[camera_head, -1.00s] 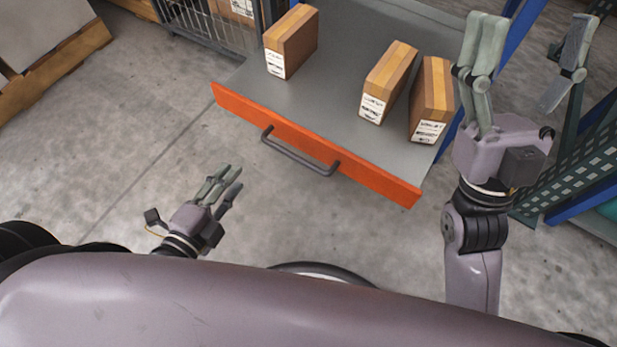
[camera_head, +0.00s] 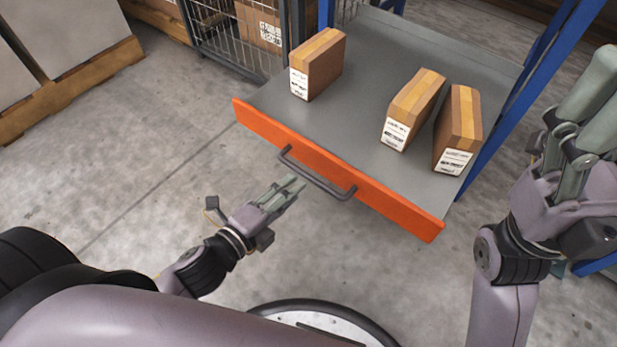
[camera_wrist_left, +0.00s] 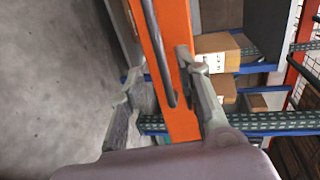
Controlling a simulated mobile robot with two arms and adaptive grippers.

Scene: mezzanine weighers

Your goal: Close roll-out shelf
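The roll-out shelf (camera_head: 395,45) is pulled out of its blue rack, a grey deck with an orange front panel (camera_head: 395,208). A dark bar handle (camera_head: 320,181) is fixed on the panel. My left gripper (camera_head: 290,188) is at the handle's left part, fingers pointing toward it. In the left wrist view its fingers (camera_wrist_left: 165,100) are spread apart, with the handle (camera_wrist_left: 158,50) and orange panel (camera_wrist_left: 180,65) ahead between them; contact cannot be told. My right gripper (camera_head: 590,110) is right of the shelf, partly cut off by the picture edge.
Cardboard boxes stand on the deck: one at the left (camera_head: 318,65) and two at the right (camera_head: 412,108) (camera_head: 460,130). A wire cage (camera_head: 225,35) stands behind left. A blue upright (camera_head: 530,90) borders the shelf's right. Floor (camera_head: 150,150) at left is clear.

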